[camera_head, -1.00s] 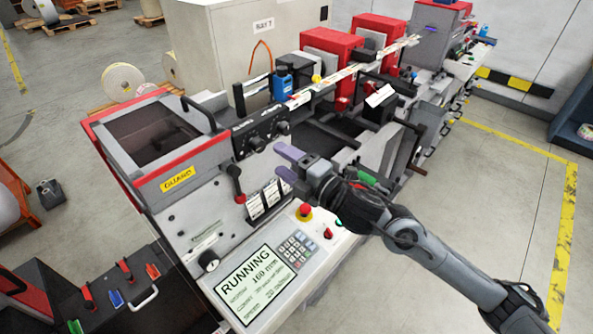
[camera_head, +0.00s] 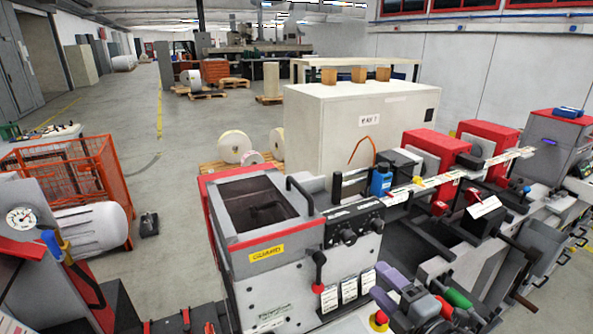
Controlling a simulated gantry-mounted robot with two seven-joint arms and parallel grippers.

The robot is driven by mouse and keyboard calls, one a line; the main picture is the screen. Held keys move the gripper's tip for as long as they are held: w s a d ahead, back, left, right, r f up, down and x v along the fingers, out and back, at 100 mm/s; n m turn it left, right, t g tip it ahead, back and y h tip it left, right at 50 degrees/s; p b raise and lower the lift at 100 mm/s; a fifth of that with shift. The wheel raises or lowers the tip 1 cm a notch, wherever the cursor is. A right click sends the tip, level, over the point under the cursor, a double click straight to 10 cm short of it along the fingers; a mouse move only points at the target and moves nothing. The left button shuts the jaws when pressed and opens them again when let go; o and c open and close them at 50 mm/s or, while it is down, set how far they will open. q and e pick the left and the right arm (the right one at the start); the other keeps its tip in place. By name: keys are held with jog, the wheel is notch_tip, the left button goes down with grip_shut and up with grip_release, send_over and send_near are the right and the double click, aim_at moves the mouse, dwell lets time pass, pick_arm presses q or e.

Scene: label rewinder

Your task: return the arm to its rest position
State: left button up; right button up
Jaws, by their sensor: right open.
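My right gripper (camera_head: 380,281) shows at the bottom of the head view, right of centre. Its two purple-grey fingertips are apart, with nothing between them. It is in front of the label rewinder (camera_head: 285,285), just right of the white tags (camera_head: 349,289) on its front face. The red emergency stop button (camera_head: 379,319) is just below the fingers. Most of my right arm is cut off by the bottom edge. My left gripper is not in view.
The guard box (camera_head: 257,209) stands at the left, with an orange cage (camera_head: 108,190) beyond. Open floor (camera_head: 180,160) lies behind.

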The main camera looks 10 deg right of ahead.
jog(key=s+a+f+m+g+h, duration=0.15)
jog(key=s+f+m, duration=0.35)
jog(key=f, duration=0.5)
jog(key=s+a+f+m+g+h, duration=0.1)
jog(key=s+a+f+m+g, duration=0.15)
jog(key=s+f, duration=0.55)
jog(key=s+d+f+m+g+h, duration=0.3)
jog(key=s+f+m+g, duration=0.75)
jog(key=s, duration=0.55)
notch_tip(320, 180, up, 22)
jog(key=m+t+p, duration=0.1)
jog(key=p, duration=2.1)
jog(key=shift+w+f, duration=0.2)
jog(key=shift+w, duration=0.1)
jog(key=shift+a+t, duration=0.1)
jog(key=shift+t, duration=0.15)
